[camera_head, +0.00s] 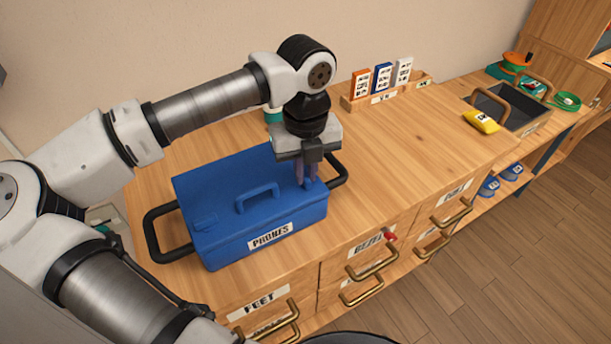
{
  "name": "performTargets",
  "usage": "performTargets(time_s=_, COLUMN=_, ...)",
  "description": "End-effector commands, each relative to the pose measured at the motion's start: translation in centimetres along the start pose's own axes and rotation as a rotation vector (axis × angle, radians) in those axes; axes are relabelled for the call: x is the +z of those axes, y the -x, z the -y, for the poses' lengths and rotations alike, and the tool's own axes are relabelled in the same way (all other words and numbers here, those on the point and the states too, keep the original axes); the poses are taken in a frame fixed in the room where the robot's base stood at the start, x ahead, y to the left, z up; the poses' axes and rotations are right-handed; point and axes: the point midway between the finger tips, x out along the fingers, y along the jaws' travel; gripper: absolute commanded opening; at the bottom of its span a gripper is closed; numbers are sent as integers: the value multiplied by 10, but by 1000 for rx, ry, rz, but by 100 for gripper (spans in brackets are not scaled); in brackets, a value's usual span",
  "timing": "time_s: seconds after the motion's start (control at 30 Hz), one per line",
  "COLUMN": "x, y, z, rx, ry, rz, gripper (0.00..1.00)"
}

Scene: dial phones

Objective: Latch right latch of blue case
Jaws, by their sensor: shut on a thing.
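The left latch (205,222) shows as a small raised blue part on the lid's left. My gripper (307,180) points down at the right part of the lid. Its fingers are shut on the right latch, which they mostly hide. The latch's exact position cannot be made out.
Upright cards in a wooden rack (388,96) stand behind to the right. A yellow item (482,121) and a grey open tray (511,107) sit farther right. Drawers with brass handles (372,263) are below the front edge. The worktop right of the case is clear.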

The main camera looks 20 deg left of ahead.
Motion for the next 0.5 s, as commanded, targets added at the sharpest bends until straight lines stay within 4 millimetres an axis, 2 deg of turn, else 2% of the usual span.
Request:
performTargets(time_s=0.03, x=1, y=-6, z=0, rx=1, ry=-38, rz=4, gripper=0)
performTargets(time_s=0.5, x=1, y=-4, z=0, rx=0, ry=-485, rz=3, gripper=0)
